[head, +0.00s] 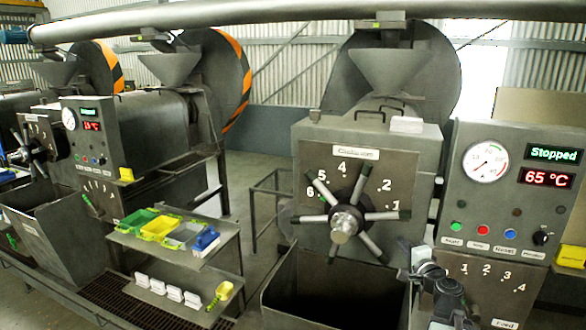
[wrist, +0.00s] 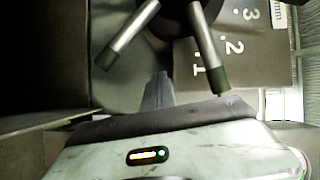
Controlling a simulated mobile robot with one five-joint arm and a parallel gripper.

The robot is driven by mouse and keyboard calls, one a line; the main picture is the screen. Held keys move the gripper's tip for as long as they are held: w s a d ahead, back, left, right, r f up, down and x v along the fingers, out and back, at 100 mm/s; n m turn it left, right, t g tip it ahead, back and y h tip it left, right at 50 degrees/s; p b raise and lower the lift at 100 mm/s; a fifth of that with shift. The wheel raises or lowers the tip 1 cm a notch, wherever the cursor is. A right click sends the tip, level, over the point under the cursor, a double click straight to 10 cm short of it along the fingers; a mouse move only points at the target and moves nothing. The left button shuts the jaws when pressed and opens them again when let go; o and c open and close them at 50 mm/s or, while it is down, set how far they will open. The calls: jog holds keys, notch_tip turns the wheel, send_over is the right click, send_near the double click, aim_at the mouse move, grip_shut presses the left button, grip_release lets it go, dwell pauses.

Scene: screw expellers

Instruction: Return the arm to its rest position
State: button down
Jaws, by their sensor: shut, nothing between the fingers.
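My arm (head: 445,296) rises at the bottom right of the head view, in front of the near machine and beside its control panel. Its pale upper end is small there, and the fingers cannot be made out. In the wrist view my gripper (wrist: 158,88) shows as a narrow grey wedge, shut and empty, beyond the pale wrist housing with its small light. The handwheel (head: 346,219) with several spokes stands above and to the left of my arm. Its dark-tipped spokes show at the top of the wrist view (wrist: 208,50), apart from my gripper.
The control panel (head: 500,190) reads "Stopped" and 65 °C. A dark open bin (head: 285,290) stands below the handwheel, left of my arm. A two-level shelf with coloured trays (head: 160,228) is further left. Open floor lies between shelf and machine.

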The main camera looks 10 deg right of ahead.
jog(key=a+f+n+g+y, duration=0.2)
jog(key=a+f+n+g, duration=0.15)
jog(key=a, duration=0.75)
jog(key=a+f+n+g+y, duration=0.25)
jog(key=a+f+n, duration=0.25)
jog(key=a, duration=0.7)
jog(key=a+f+n+g+y, duration=0.2)
jog(key=a+f+n+y, duration=0.15)
jog(key=a, duration=0.75)
jog(key=s+a+f+n+g+h, duration=0.3)
jog(key=s+f+n+g+h, duration=0.15)
jog(key=s+f, duration=0.35)
jog(key=s+d+f+g+h, duration=0.3)
jog(key=s+d+g, duration=0.1)
jog(key=s+d, duration=0.3)
jog(key=shift+s+d+g+b, duration=0.35)
jog(key=shift+d+b, duration=0.05)
jog(key=shift+d, duration=0.25)
